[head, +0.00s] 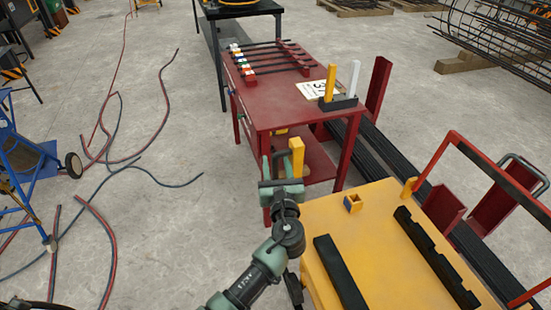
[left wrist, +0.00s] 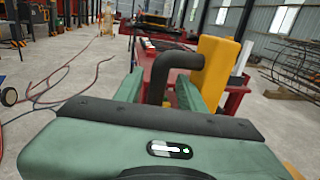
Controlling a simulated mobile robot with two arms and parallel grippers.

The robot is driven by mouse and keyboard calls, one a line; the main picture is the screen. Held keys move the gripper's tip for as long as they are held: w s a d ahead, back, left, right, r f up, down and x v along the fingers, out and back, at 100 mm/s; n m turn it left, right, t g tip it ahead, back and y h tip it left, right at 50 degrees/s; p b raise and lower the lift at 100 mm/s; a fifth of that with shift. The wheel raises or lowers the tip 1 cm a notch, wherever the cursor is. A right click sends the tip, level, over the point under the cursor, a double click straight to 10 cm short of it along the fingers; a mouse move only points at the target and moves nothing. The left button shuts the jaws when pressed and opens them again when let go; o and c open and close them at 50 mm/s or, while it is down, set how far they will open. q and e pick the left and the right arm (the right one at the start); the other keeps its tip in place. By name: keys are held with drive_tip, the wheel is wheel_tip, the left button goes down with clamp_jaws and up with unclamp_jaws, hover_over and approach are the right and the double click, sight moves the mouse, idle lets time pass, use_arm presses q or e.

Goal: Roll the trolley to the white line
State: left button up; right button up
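The yellow-topped trolley (head: 375,240) stands at the lower right in the head view, with black rails on its top. A yellow post (head: 297,152) rises near its left corner and also shows in the left wrist view (left wrist: 215,65). A bent dark handle bar (left wrist: 175,62) runs from that post. My left gripper (head: 276,168) is at this handle. In the left wrist view its green fingers (left wrist: 160,88) stand apart on both sides of the bar, with a gap showing, so it looks open around it. My right gripper and the white line are not in view.
A red table (head: 265,105) with several rods and a black holder stands just beyond the trolley. A red frame (head: 500,165) and dark bars are at the right. Hoses (head: 110,160) lie on the floor left, near a blue wheeled stand (head: 25,160).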

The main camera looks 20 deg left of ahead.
use_arm(q)
drive_tip(key=v, duration=0.6)
drive_tip(key=shift+r, duration=0.1)
idle(0.3)
